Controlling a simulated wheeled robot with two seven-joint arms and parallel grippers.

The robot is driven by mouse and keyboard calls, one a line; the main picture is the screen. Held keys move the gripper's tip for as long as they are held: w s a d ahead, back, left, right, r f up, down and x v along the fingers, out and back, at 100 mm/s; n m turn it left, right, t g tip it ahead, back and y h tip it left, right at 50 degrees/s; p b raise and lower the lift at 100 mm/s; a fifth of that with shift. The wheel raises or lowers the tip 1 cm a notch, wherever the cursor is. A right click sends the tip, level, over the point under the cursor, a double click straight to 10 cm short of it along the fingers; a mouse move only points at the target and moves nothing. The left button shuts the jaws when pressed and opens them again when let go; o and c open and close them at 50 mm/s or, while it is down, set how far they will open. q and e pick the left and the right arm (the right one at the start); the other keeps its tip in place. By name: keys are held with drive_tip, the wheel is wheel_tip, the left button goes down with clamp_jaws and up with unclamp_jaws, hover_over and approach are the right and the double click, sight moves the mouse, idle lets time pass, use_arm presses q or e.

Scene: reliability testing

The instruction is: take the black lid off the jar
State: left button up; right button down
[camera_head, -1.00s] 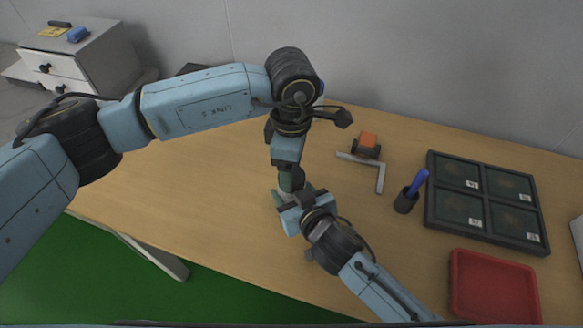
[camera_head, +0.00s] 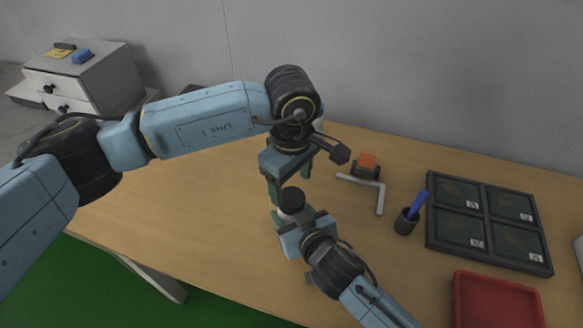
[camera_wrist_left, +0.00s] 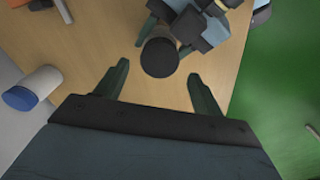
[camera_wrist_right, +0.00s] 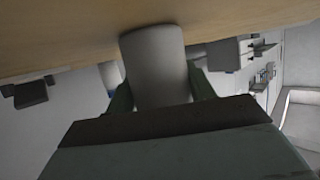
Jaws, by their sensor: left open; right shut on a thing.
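The black lid (camera_head: 292,197) sits on top of the pale jar (camera_wrist_right: 156,62). In the left wrist view the lid (camera_wrist_left: 160,58) is a dark round disc. My right gripper (camera_head: 297,217) is shut on the jar body, which shows between its fingers in the right wrist view. My left gripper (camera_head: 291,186) points down over the lid with its fingers spread. In the left wrist view the lid lies beyond and between the open fingertips (camera_wrist_left: 159,70), and neither finger visibly grips it. Most of the jar is hidden by my right gripper in the head view.
A white cylinder with a blue end (camera_wrist_left: 34,88) stands near my left gripper. To the right are an orange-and-black object (camera_head: 366,164), a metal angle piece (camera_head: 378,192), a pen cup (camera_head: 405,222), a dark divided tray (camera_head: 482,222) and a red tray (camera_head: 497,302). The left tabletop (camera_head: 180,200) is clear.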

sight(292, 197)
use_arm(q)
drive_tip(key=shift+f, duration=2.15)
drive_tip(key=shift+c, duration=0.2)
drive_tip(key=c, duration=1)
drive_tip(key=shift+o, duration=0.2)
drive_tip(key=shift+n, duration=1.8)
drive_tip(key=o, duration=1.1)
drive_tip(key=shift+r, duration=0.15)
